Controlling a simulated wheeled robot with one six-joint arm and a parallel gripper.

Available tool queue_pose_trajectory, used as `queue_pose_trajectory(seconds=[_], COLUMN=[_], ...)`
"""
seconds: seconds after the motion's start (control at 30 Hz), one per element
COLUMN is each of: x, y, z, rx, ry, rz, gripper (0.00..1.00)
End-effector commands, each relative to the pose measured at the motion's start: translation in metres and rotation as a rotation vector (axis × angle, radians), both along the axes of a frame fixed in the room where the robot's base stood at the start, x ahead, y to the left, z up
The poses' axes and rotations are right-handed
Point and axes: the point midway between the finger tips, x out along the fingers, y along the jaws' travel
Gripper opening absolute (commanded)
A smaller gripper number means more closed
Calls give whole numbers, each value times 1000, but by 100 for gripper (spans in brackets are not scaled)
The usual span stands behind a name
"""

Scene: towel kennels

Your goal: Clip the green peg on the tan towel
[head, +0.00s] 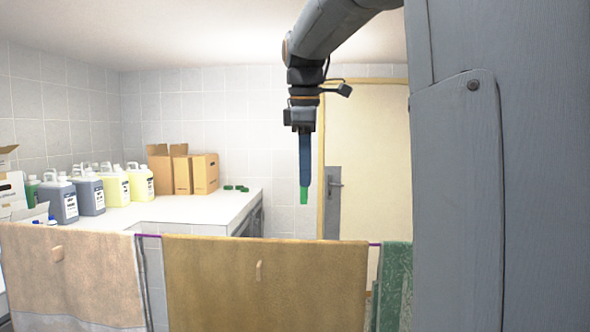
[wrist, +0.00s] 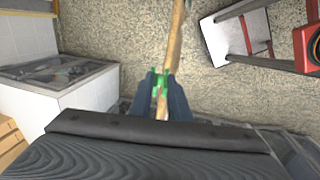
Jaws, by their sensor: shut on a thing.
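The tan towel (head: 265,300) hangs over a purple line in the middle of the head view, between a paler pinkish-beige towel and a green one. My gripper (head: 304,170) points straight down above the tan towel, shut on the green peg (head: 304,196). The peg's lower end shows below the fingertips and appears above the towel's top edge, with a gap in the picture. In the wrist view, the peg (wrist: 159,82) is between my fingers (wrist: 160,95), over a thin tan towel strip (wrist: 173,45) seen from above. The jaws partly hide the peg.
The pinkish-beige towel (head: 75,280) hangs left and the green towel (head: 395,285) right. Behind is a white counter (head: 190,208) with several jugs, cardboard boxes (head: 204,173) and small green items (head: 236,188). The wrist view shows a step stool (wrist: 235,40) on the floor.

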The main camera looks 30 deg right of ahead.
Motion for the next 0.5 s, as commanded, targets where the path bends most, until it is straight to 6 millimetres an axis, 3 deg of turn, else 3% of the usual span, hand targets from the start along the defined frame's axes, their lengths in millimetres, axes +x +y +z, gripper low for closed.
queue_pose_trajectory(seconds=[0.5], x=[3], y=[8], z=[-31], rx=[0], ry=[0], rz=[14], gripper=[0])
